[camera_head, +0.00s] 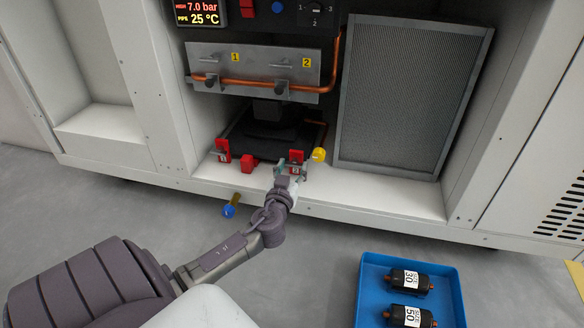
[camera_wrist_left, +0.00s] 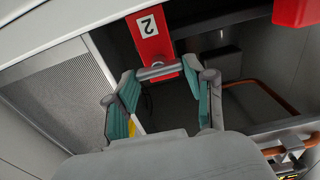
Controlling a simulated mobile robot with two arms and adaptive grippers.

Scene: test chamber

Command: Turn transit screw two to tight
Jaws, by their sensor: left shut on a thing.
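The red bracket (camera_head: 297,156) with a white label 2 stands at the front of the cabinet floor. It shows close up in the left wrist view (camera_wrist_left: 151,40), with the grey crossbar of transit screw two (camera_wrist_left: 157,72) at its lower edge. My left gripper (camera_head: 286,170) reaches in from the front at this bracket. In the left wrist view its teal-padded fingers (camera_wrist_left: 165,88) stand on either side of the crossbar, shut on it. A similar red bracket (camera_head: 222,151) labelled 1 stands to the left. My right gripper is not in view.
A red block (camera_head: 249,163) lies between the brackets, and a yellow cap (camera_head: 319,154) is just right of my gripper. A grey filter panel (camera_head: 405,95) leans at the right. A blue-ended part (camera_head: 229,210) projects below the cabinet. A blue tray (camera_head: 372,290) with two black cylinders lies on the floor.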

